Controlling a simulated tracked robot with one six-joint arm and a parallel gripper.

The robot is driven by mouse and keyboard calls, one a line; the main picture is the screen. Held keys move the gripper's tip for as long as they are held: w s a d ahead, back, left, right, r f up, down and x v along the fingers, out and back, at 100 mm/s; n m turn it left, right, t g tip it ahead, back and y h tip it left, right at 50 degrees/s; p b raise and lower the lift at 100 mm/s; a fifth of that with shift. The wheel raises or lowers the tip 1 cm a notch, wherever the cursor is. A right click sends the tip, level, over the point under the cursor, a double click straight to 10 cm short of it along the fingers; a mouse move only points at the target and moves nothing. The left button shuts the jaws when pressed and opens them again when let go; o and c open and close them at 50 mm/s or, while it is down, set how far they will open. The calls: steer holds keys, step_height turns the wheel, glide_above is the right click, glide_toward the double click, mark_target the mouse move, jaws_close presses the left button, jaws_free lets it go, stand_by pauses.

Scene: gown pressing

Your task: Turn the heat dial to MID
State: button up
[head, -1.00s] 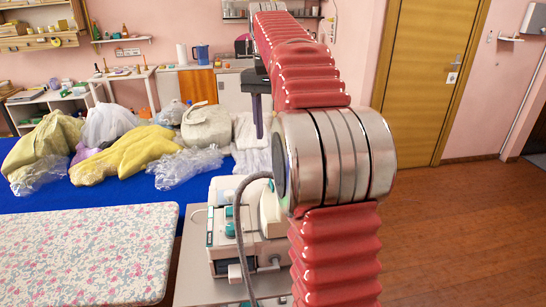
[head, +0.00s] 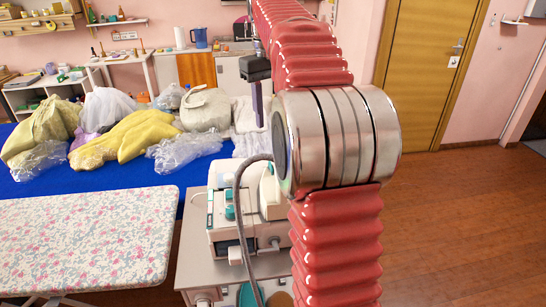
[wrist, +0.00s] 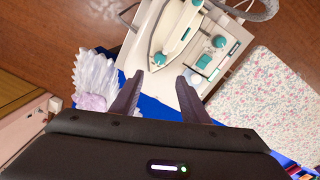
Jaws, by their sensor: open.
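A white steam station (head: 228,215) with teal controls stands on a pale cart left of my arm. In the wrist view, a round teal dial (wrist: 220,41) sits on its panel, beside a white iron (wrist: 168,38) with teal parts. The dial's markings are too small to read. My gripper (wrist: 160,80) is open and empty, with its fingers apart and short of the panel in the wrist view. In the head view, my gripper (head: 258,112) hangs pointing down, above and behind the station. The arm hides part of the station's right side.
A floral ironing board (head: 85,240) lies at front left. A blue table (head: 50,190) behind it bears a yellow garment (head: 125,142) and several bagged garments. A grey hose (head: 240,190) arches over the station's front. Open wooden floor (head: 450,220) lies to the right.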

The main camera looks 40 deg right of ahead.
steer(key=shift+f, duration=0.1)
steer(key=f, duration=1.3)
steer(key=shift+d+f, duration=0.3)
steer(key=shift+c, duration=0.2)
jaws_close()
stand_by(1.4)
steer(key=shift+o, duration=0.2)
jaws_free()
steer(key=shift+r, duration=0.1)
step_height(320, 180, up, 14)
steer(key=shift+a+f, duration=0.25)
steer(key=shift+a, duration=0.05)
